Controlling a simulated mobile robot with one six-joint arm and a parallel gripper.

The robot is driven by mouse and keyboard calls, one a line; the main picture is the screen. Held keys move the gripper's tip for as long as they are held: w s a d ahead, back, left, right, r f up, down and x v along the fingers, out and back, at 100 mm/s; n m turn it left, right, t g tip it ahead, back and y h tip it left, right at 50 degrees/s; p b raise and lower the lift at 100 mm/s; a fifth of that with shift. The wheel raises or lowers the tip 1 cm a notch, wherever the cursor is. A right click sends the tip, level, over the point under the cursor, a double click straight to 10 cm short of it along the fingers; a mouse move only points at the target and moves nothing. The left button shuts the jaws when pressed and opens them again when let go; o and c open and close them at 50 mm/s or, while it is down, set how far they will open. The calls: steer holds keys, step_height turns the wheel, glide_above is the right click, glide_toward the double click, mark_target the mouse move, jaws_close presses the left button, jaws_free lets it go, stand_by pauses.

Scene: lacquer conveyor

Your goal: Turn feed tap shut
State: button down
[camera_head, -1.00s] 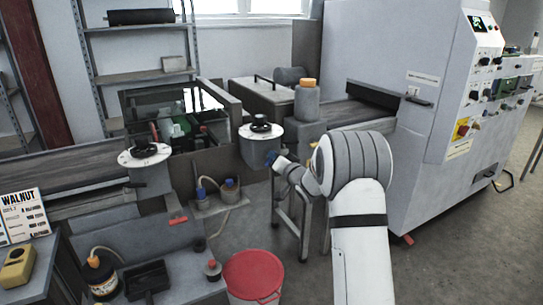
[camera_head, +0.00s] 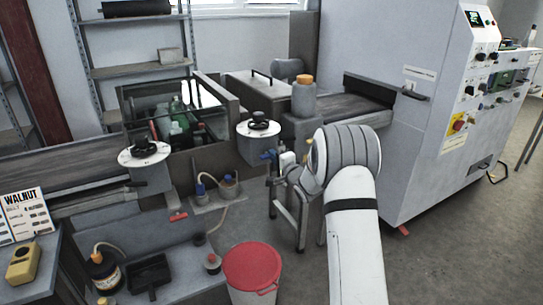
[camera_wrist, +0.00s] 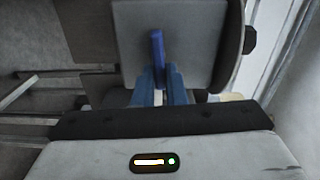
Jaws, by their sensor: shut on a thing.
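The feed tap appears to be the one with a dark blue lever handle (camera_wrist: 157,48), standing upright in front of a grey block in the wrist view. My gripper (camera_wrist: 161,88) has its lighter blue fingers closed on the lower part of that handle. In the head view, my gripper (camera_head: 270,156) is at the front of the machine, below the right white-topped dial (camera_head: 259,129). Blue shows at its tip, but handle and fingers cannot be told apart there. The tap's body is mostly hidden.
A red-topped bucket (camera_head: 252,264) stands on the floor below. A red lever (camera_head: 178,216) is at left. A small shelf with pots (camera_head: 229,187) lies left of my gripper. The large grey machine cabinet (camera_head: 425,150) stands right. Open floor lies front right.

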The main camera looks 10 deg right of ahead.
steer(key=shift+f+m, duration=0.35)
steer(key=shift+m, duration=0.25)
steer(key=c, duration=1.5)
jaws_free()
steer(key=shift+r, duration=0.2)
steer(key=shift+s, duration=0.1)
steer(key=v, duration=0.7)
steer(key=shift+s+d+b, duration=0.15)
steer(key=shift+s+b, duration=0.15)
steer(key=shift+s, duration=0.05)
steer(key=shift+r, duration=0.1)
